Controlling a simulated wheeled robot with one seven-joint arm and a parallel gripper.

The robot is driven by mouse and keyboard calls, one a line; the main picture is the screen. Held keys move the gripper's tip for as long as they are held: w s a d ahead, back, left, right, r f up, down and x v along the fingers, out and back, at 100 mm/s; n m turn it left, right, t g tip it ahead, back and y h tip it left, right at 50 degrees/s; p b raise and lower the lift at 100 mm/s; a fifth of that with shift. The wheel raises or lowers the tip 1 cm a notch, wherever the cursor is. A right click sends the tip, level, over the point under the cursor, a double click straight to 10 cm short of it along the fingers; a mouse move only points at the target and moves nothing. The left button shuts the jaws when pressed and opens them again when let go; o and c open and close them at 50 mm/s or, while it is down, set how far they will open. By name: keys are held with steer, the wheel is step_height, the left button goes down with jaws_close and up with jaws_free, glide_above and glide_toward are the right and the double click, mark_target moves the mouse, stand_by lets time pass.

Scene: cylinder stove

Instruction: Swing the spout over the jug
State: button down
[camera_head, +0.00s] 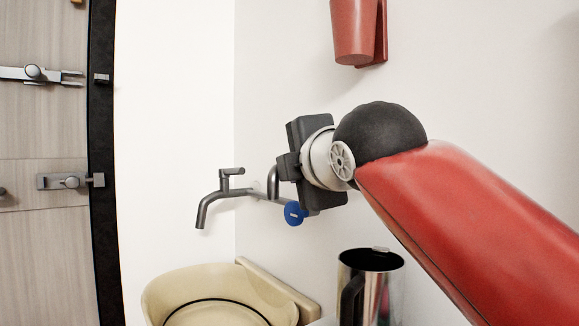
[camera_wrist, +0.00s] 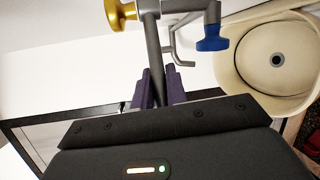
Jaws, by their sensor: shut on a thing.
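The jug (camera_head: 370,290) is a shiny metal pitcher with a dark handle, upright at the lower middle of the head view. It is outside the wrist view. The spout (camera_wrist: 154,55) is a grey tube rising from a tap body with a yellow knob (camera_wrist: 120,14) and a blue knob (camera_wrist: 212,38). Its curved part (camera_head: 272,180) shows just left of my gripper (camera_head: 287,167) in the head view. In the wrist view, my gripper (camera_wrist: 159,95) is shut on the spout, with the tube between its purple fingers. The spout's outlet is hidden by my gripper.
The basin shows right in the wrist view (camera_wrist: 238,60). A red holder (camera_head: 353,30) is on the wall above my gripper. A door (camera_head: 40,130) with latches stands left.

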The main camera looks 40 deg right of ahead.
steer(key=shift+f, duration=0.1)
steer(key=c, duration=1.4)
jaws_free()
steer(key=shift+s, duration=0.1)
steer(key=v, duration=0.7)
steer(key=shift+s+b, duration=0.25)
steer(key=shift+b, duration=0.05)
steer(key=shift+a, duration=0.15)
